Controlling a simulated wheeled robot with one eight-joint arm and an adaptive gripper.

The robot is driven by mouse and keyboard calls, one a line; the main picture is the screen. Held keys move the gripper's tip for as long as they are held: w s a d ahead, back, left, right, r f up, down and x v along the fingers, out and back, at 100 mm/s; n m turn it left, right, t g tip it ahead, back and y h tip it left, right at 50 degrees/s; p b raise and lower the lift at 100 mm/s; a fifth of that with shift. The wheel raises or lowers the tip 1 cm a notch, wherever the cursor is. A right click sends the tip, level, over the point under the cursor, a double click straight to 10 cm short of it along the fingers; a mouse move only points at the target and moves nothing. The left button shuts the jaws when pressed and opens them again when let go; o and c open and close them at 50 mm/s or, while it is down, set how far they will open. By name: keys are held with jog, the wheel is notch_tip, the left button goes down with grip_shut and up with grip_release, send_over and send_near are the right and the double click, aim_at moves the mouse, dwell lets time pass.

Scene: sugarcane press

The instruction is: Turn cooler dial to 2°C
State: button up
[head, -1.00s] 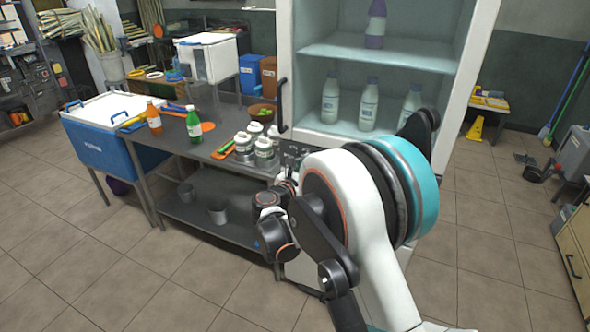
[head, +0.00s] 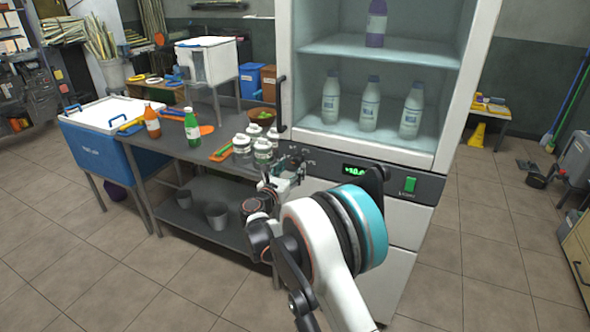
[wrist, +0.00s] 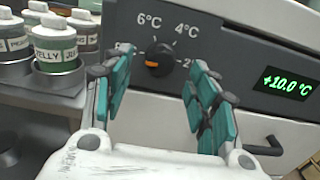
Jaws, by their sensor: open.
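The cooler (head: 425,187) stands ahead with its shelves in view. In the wrist view its dial (wrist: 159,60) is a black round knob with an orange mark on its left side. Labels 6°C, 4°C and a partly hidden 2 stand around it. A green display (wrist: 287,84) reads +10.0 °C; it also shows in the head view (head: 354,170). My gripper (wrist: 163,75) is open, its teal-padded fingers on either side of the dial in the picture. I cannot tell whether they touch it. In the head view my arm partly hides the panel.
Bottles stand on the cooler shelves (head: 368,105). A metal table (head: 185,150) to the left bears labelled jars (head: 263,152), an orange bottle and a green bottle. A black door handle (head: 281,103) runs along the cooler's left edge.

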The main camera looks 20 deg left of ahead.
aim_at(296, 163)
jog(key=shift+w+d+b, duration=0.15)
jog(key=shift+w+b, duration=0.25)
jog(key=shift+w, duration=1.35)
jog(key=c, duration=1.1)
